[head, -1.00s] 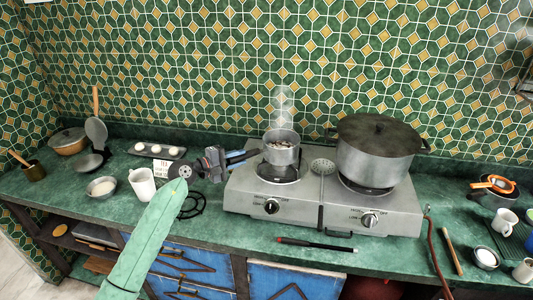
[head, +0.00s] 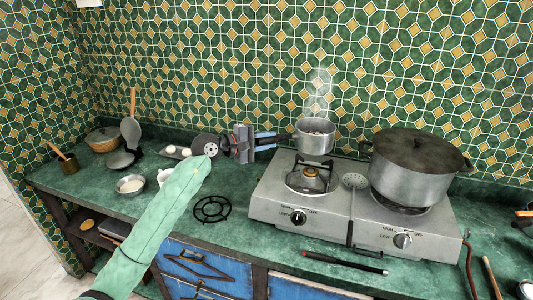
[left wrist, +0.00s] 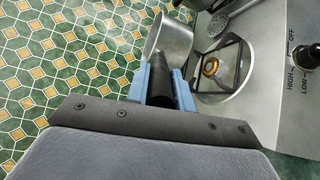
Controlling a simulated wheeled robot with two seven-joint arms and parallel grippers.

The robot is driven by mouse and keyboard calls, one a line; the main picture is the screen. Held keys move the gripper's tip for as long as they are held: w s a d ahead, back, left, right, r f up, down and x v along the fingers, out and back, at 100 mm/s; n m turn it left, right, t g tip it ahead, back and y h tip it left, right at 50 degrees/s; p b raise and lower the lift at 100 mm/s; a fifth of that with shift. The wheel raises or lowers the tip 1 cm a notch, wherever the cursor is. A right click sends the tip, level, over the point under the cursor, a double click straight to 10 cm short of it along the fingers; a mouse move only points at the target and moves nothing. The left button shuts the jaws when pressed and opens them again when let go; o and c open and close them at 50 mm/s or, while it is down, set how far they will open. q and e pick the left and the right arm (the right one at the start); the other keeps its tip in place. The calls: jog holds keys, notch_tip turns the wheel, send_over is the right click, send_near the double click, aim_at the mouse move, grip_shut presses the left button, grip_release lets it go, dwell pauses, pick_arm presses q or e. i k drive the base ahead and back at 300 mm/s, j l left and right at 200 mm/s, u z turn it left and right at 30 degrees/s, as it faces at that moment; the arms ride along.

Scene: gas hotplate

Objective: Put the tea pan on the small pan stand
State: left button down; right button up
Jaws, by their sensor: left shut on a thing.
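The tea pan (head: 315,140) is a small steaming metal pan with dark contents, held level above and behind the left burner (head: 312,178). My left gripper (head: 275,139), with blue fingers, is shut on its handle. The left wrist view shows the black handle (left wrist: 160,86) between the fingers (left wrist: 163,78) and part of the pan's side (left wrist: 170,42). The small pan stand (head: 211,209) is a black wire ring lying flat on the green counter, left of the stove and forward of the gripper. My green arm passes left of it. My right gripper is not in view.
The gas stove (head: 270,207) carries a large lidded pot (head: 415,165) on its right burner. A skimmer (head: 354,181) lies between the burners. A black and red stick (head: 344,262) lies along the front. Eggs and a bowl (head: 131,185) are farther left.

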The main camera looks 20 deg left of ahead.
aim_at(202, 222)
jog(key=k+j, duration=0.3)
jog(key=j, duration=0.2)
jog(key=k+j, duration=0.35)
jog(key=j, duration=0.15)
